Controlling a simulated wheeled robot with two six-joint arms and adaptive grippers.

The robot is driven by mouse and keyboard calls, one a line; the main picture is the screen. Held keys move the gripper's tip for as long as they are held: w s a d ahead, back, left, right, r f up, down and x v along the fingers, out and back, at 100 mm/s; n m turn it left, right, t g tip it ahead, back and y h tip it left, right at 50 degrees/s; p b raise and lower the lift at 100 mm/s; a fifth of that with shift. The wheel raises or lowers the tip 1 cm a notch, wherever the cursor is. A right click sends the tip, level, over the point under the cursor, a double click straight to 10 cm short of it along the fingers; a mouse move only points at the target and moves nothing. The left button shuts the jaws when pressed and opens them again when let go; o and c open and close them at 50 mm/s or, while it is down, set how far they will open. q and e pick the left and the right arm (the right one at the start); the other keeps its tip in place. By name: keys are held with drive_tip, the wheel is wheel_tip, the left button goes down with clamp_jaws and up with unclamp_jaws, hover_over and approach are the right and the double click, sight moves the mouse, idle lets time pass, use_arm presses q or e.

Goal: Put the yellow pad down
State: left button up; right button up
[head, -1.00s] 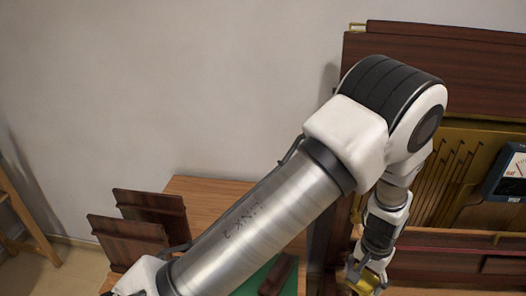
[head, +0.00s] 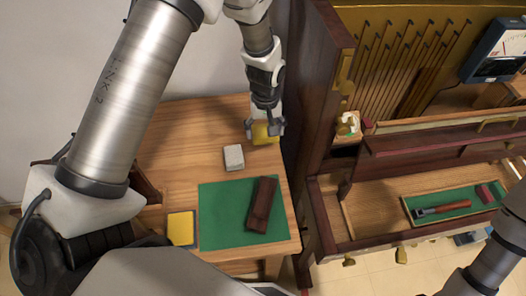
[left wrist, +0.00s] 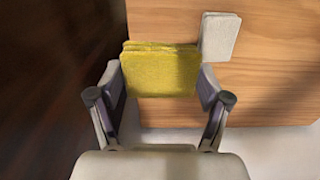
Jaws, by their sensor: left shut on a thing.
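My left gripper (head: 264,130) is shut on a yellow pad (head: 263,136) above the back right part of the wooden side table (head: 190,115). In the left wrist view the yellow pad (left wrist: 160,72) sits between the two fingers (left wrist: 160,88) and looks like several stacked layers. I cannot tell whether it touches the tabletop. A light grey pad (head: 233,157) lies on the table just left of the gripper and also shows in the left wrist view (left wrist: 219,37). My right gripper is not in view; only part of the right arm shows at the lower right.
A green mat (head: 225,215) with a dark wooden block (head: 261,204) lies at the table's front. A flat yellow piece (head: 181,228) lies left of it. The piano's dark side panel (head: 315,75) stands close right of the gripper. An open drawer (head: 385,205) holds a green tray with a tool.

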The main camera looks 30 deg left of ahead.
use_arm(q)
drive_tip(key=p, duration=0.2)
approach(265, 157)
wheel_tip(265, 157, down, 5)
drive_tip(key=shift+f, duration=0.55)
drive_tip(key=shift+f, duration=0.15)
drive_tip(key=o, duration=1)
wheel_tip(265, 157, up, 12)
drive_tip(key=b, duration=0.2)
drive_tip(key=shift+f+b, duration=0.25)
drive_tip(key=shift+b, duration=0.05)
drive_tip(key=shift+r, duration=0.4)
